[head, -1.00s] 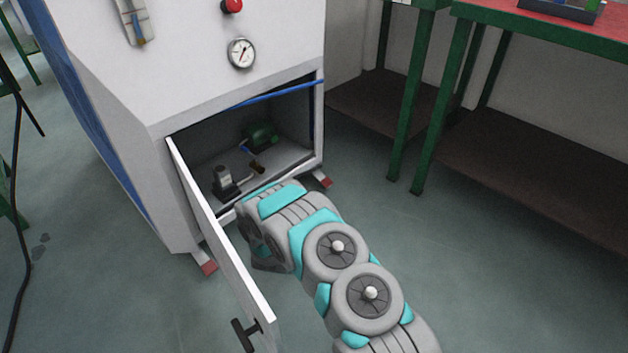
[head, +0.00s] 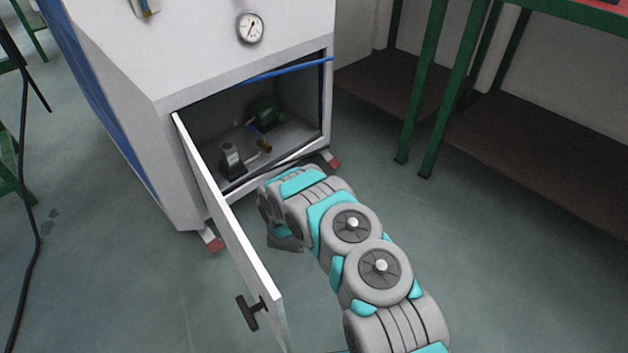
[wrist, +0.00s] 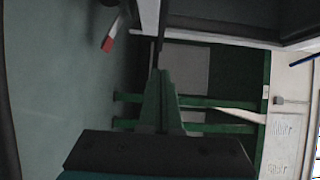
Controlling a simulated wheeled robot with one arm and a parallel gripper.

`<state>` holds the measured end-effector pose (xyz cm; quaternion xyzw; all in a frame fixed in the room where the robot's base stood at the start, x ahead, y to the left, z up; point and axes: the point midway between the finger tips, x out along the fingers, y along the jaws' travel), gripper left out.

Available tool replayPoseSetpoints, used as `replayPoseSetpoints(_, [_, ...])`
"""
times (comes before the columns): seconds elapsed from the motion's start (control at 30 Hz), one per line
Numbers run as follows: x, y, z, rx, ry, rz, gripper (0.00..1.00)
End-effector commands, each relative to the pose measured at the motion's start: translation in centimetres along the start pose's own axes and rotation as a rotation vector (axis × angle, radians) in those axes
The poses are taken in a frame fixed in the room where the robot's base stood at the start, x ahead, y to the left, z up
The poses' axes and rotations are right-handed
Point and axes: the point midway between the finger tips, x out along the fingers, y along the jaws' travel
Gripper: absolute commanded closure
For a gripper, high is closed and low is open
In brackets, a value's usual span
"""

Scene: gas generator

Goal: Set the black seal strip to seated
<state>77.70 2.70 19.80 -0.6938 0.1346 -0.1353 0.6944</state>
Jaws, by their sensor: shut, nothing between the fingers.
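A dark strip (head: 322,96) runs down the right edge of the open cabinet bay in the head view and looks like the black seal strip. A thin dark line also follows the bay's lower edge; I cannot tell whether it is part of the seal or how either sits. In the wrist view, my gripper (wrist: 158,74) is shut, its green fingers together and empty. Its tips are near a pale panel edge (wrist: 149,14) and a dark edge beside it; contact cannot be told. In the head view, my arm hides the fingers, low in front of the bay.
The white door (head: 232,240) stands open left of my arm, with a black handle (head: 248,312). A blue strip (head: 285,70) crosses the bay's top. A green motor (head: 266,114) and a small pump (head: 232,160) sit inside. Green table legs (head: 424,90) stand right; the floor between is clear.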

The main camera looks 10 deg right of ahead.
Motion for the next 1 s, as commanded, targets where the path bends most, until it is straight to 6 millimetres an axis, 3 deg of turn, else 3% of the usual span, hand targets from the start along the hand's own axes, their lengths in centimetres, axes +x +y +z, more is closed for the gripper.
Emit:
replayPoseSetpoints(0.33, [6.9,0.1,-0.1,0.002,0.002,-0.003,1.0])
replayPoseSetpoints(0.6, [8.7,-0.1,2.2,0.001,0.001,-0.004,1.0])
replayPoseSetpoints(1.0, [9.2,0.1,2.7,-0.003,0.0,0.001,1.0])
